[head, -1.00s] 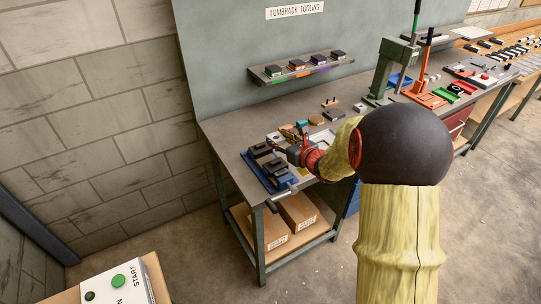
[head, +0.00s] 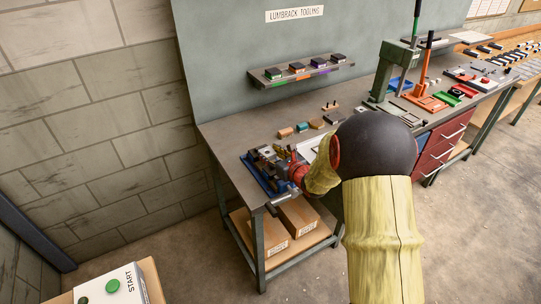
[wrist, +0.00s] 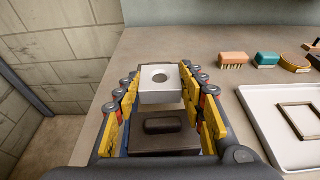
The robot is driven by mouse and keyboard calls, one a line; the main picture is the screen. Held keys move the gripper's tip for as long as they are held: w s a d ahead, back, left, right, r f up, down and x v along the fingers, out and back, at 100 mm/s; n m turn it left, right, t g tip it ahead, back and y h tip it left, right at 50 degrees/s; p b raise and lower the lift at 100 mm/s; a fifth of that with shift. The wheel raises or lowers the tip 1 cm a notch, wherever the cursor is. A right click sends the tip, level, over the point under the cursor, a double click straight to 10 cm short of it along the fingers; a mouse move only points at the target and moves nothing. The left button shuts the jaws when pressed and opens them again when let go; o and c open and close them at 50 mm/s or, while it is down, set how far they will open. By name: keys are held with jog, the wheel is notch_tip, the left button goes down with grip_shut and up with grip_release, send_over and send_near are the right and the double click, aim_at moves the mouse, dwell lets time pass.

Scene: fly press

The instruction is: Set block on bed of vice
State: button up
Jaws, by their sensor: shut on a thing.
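A pale grey metal block with a round hole in its top (wrist: 160,84) is between the fingers of my gripper (wrist: 162,95) in the wrist view. My gripper is shut on its two sides, and the block looks about level. The blue vice (head: 256,181) stands at the left front corner of the bench in the head view, partly hidden behind my gripper. One dark vice jaw (wrist: 165,140) shows below and nearer than the block in the wrist view. The block is over the vice; I cannot tell if it touches the bed, which is hidden.
An orange brush (wrist: 232,59), a teal brush (wrist: 266,59) and a wooden brush (wrist: 295,63) lie on the bench to the right. A white tray (wrist: 262,103) holding a thin frame is beside the vice. A green press (head: 392,72) stands farther right.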

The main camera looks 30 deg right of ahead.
jog(key=shift+f+b, duration=0.35)
jog(key=shift+f, duration=0.05)
jog(key=shift+f, duration=0.2)
jog(key=o, duration=1.3)
